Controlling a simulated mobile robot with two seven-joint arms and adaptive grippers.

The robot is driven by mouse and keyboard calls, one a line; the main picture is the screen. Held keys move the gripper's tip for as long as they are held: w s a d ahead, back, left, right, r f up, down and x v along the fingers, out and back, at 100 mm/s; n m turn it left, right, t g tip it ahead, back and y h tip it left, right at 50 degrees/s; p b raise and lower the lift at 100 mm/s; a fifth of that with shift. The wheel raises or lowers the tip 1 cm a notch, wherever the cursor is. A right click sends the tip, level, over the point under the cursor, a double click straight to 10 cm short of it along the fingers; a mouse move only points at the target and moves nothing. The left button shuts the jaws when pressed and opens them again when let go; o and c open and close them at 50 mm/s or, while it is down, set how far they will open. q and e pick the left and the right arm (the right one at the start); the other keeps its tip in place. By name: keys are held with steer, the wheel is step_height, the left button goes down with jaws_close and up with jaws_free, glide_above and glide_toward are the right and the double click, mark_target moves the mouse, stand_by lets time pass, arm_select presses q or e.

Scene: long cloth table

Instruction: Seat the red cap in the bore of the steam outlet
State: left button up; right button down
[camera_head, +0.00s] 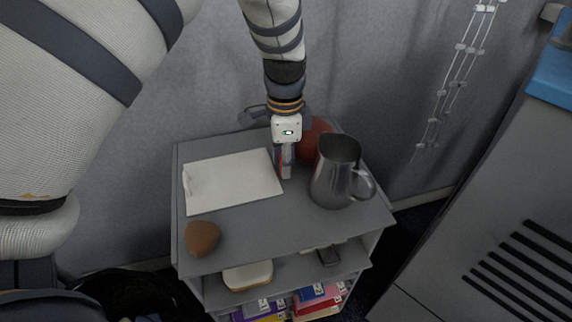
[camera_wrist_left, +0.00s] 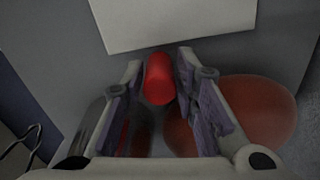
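The red cap (camera_wrist_left: 159,78) is a small bright red cylinder between the fingertips of my left gripper (camera_wrist_left: 160,66) in the left wrist view. The fingers stand close on both sides of it, and the gripper looks shut on it. In the head view my left gripper (camera_head: 285,165) points down at the top of the grey cart, with a thin strip of red at its fingers. Whether the cap touches the cart top is unclear. I cannot make out the steam outlet or its bore in either view. My right gripper is not in view.
A metal pitcher (camera_head: 336,180) stands right of the gripper. A round dark red object (camera_head: 312,136) is close behind it and also shows in the wrist view (camera_wrist_left: 258,108). A white sheet or board (camera_head: 232,181) and a brown lump (camera_head: 202,238) lie left on the cart top (camera_head: 262,232).

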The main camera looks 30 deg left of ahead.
arm_select(q)
steer(key=shift+r, duration=0.1)
steer(key=c, duration=0.5)
steer(key=shift+r, duration=0.1)
steer(key=shift+c, duration=0.3)
